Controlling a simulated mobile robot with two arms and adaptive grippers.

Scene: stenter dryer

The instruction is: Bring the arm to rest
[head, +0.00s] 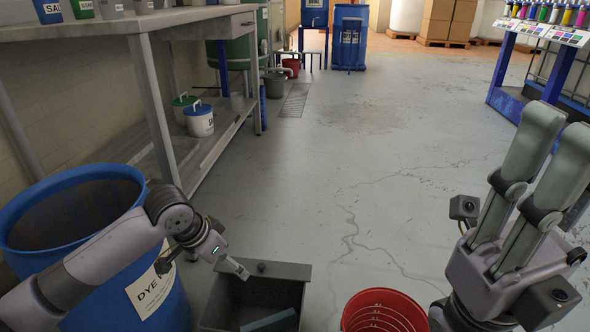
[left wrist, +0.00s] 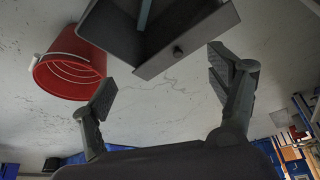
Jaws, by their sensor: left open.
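My left arm reaches in from the left in the head view. Its gripper (head: 203,266) is open and empty, with one finger in front of the blue drum and the other near the rim of a grey bin (head: 305,285). In the left wrist view both fingers of this gripper (left wrist: 168,95) are spread, with only floor between them and the bin (left wrist: 190,45) beyond. My right gripper (head: 548,135) points upward at the right of the head view; whether its jaws are open is unclear. Nothing shows held in it.
A blue drum (head: 22,258) stands at lower left beside a workbench (head: 120,24). A red bucket (head: 402,302) stands right of the bin; it also shows in the left wrist view (left wrist: 52,70). A blue-grey piece (head: 270,321) lies in the bin. The middle floor is clear.

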